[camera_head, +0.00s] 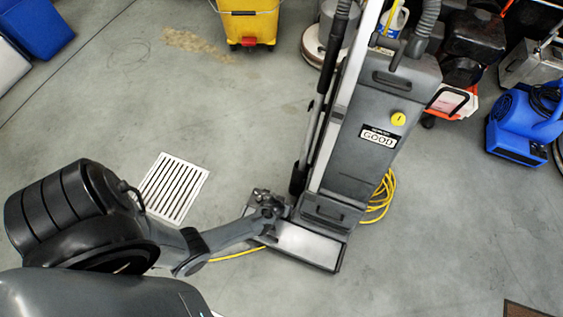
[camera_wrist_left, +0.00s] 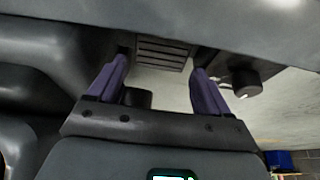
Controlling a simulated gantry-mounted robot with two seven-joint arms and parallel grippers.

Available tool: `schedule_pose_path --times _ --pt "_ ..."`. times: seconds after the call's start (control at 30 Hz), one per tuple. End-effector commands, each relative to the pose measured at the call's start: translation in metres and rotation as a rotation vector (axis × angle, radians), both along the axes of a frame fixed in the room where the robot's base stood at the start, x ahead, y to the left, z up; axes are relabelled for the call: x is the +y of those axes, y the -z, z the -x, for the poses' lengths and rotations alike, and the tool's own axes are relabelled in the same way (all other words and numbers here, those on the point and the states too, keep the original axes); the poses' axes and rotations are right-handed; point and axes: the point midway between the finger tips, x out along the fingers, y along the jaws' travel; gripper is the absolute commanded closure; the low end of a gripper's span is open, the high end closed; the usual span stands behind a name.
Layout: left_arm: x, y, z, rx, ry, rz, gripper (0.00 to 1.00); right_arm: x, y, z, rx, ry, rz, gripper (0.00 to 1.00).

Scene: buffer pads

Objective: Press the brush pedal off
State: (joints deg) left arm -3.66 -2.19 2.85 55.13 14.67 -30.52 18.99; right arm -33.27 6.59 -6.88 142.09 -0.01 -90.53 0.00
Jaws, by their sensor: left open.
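The grey upright floor machine (camera_head: 365,135), labelled GOOD, stands right of centre with its flat base (camera_head: 312,245) on the floor. My left gripper (camera_head: 270,208) is low at the left rear of this base, close to it. I cannot tell whether it touches. In the left wrist view its two purple fingers (camera_wrist_left: 160,78) are apart with nothing held between them. A dark ribbed block (camera_wrist_left: 163,52) shows just beyond the fingers, under the grey body. I cannot tell for sure that it is the brush pedal. No pedal is distinct in the head view. My right gripper is out of view.
A yellow cord (camera_head: 380,200) lies behind the machine. A white floor grate (camera_head: 173,188) is at left. A yellow bucket (camera_head: 248,22) stands at the back, and a blue blower (camera_head: 520,125) at the right. The floor in the right foreground is mostly clear.

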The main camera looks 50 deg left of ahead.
Motion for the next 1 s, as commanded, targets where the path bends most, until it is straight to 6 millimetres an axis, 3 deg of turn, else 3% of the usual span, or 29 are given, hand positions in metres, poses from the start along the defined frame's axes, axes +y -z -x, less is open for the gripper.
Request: schedule_pose_path --times 0.03,0.2,0.67,0.93,1.0 --pt "0.002 0.01 -0.003 -0.001 0.0 -0.001 0.21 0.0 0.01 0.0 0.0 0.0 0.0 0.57" --pt "0.005 0.02 -0.007 0.0 0.0 -0.001 0.21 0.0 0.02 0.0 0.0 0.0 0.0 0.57" --pt "0.006 0.024 -0.009 0.0 0.0 -0.001 0.21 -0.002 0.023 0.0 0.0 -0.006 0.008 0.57" --pt "0.006 0.024 -0.009 0.0 0.0 0.0 0.6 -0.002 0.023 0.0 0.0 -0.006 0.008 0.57" --pt "0.006 0.024 -0.009 0.001 0.0 0.001 0.62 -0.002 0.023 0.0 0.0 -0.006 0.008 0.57"
